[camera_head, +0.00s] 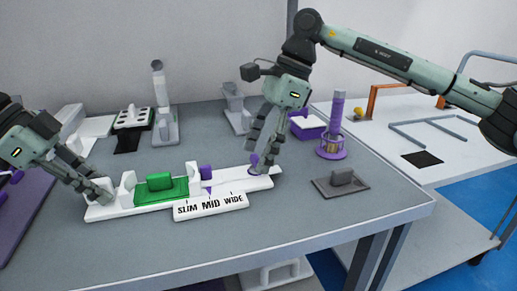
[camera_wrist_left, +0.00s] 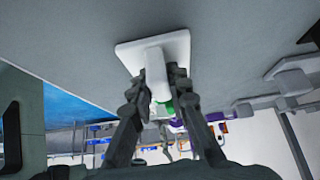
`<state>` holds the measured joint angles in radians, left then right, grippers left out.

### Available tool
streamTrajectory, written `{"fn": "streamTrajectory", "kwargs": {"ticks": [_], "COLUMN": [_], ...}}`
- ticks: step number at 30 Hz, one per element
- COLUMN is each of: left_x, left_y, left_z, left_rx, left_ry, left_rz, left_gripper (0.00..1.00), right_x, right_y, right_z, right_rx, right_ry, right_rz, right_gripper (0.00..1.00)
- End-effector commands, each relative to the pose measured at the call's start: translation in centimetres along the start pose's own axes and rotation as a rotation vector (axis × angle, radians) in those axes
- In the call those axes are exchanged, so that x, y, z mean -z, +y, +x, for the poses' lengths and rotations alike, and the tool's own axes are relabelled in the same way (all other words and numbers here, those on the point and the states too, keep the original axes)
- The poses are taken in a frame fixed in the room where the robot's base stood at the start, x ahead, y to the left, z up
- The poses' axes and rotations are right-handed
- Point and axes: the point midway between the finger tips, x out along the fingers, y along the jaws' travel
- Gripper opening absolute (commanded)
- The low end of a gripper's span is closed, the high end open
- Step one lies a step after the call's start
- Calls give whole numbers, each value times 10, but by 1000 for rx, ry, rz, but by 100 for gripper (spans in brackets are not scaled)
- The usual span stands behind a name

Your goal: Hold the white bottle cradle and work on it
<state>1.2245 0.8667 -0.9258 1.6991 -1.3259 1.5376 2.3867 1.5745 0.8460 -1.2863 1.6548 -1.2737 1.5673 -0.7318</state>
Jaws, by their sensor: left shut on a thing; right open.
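The white bottle cradle (camera_head: 124,208) lies along the front of the grey table, with a green block on a green plate (camera_head: 160,188) on it. A label plate (camera_head: 211,206) reading "SLIM MID WIDE" is at its front.
A purple cylinder stand (camera_head: 334,125) and a grey plate with a handle (camera_head: 340,184) are on the right. A purple tray (camera_head: 308,128) and grey-white stands (camera_head: 163,110) are at the back. A second white table (camera_head: 450,160) is at right.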

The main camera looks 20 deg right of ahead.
Motion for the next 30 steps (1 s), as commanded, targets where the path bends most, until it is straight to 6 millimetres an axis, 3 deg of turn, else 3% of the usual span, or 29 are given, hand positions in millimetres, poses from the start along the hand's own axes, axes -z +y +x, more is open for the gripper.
{"fn": "streamTrajectory", "kwargs": {"ticks": [5,18,30], "left_x": [-3,-3,-3], "left_y": [1,1,1], "left_z": [3,3,3], "left_rx": [-6,-6,-5], "left_ry": [-6,-6,-5], "left_rz": [-3,-3,-3], "left_gripper": [0,0,0], "right_x": [0,0,0], "right_y": [0,0,1], "right_z": [1,0,1], "right_rx": [0,-1,34], "right_ry": [0,0,2], "right_rz": [0,0,86], "right_gripper": [64,13,13]}}
